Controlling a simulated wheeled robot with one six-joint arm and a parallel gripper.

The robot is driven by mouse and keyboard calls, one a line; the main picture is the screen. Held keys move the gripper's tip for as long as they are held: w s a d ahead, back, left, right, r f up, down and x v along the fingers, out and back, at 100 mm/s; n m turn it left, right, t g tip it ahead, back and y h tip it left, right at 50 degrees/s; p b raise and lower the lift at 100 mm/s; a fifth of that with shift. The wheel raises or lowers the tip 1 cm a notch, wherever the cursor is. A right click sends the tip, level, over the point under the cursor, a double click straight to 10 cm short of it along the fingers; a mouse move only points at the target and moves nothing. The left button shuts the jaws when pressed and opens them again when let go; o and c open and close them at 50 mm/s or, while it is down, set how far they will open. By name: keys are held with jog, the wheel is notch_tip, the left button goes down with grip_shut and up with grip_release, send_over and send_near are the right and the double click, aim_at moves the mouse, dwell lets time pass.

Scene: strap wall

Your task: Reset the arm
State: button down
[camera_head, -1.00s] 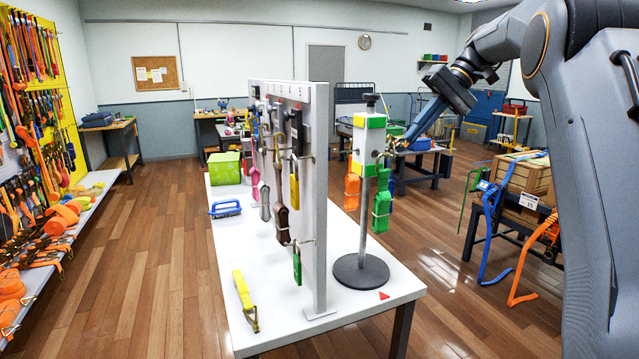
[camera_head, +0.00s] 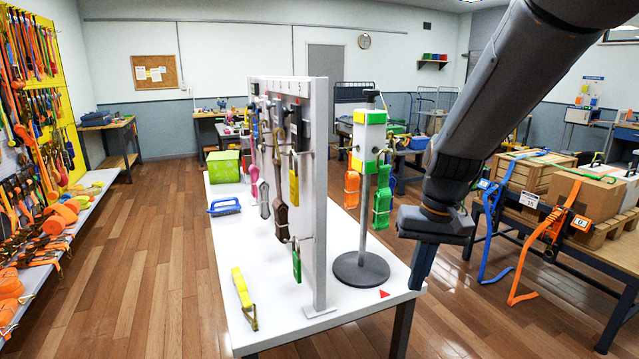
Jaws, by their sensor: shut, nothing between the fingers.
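My arm reaches down from the upper right. My gripper (camera_head: 418,284) points downward beside the right edge of the white table (camera_head: 350,320), to the right of the round-based stand (camera_head: 361,272). Its fingers look shut and empty; their tips are small and dark against the table edge. The stand's post carries a white, green and yellow block with an orange strap bundle (camera_head: 352,189) on its left and a green strap bundle (camera_head: 382,198) on its right. My gripper is apart from both bundles.
An upright white panel (camera_head: 319,200) with hanging straps divides the table. A yellow-handled strap (camera_head: 243,292) and a blue handle (camera_head: 224,206) lie on its left side. A bench with boxes and a cardboard carton (camera_head: 590,200) stands at right.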

jog(key=s+f+n+h, duration=0.1)
jog(key=s+f, duration=0.5)
jog(key=s, duration=0.5)
jog(key=shift+s+a+t, duration=0.15)
jog(key=shift+t, duration=0.25)
jog(key=shift+f, duration=0.1)
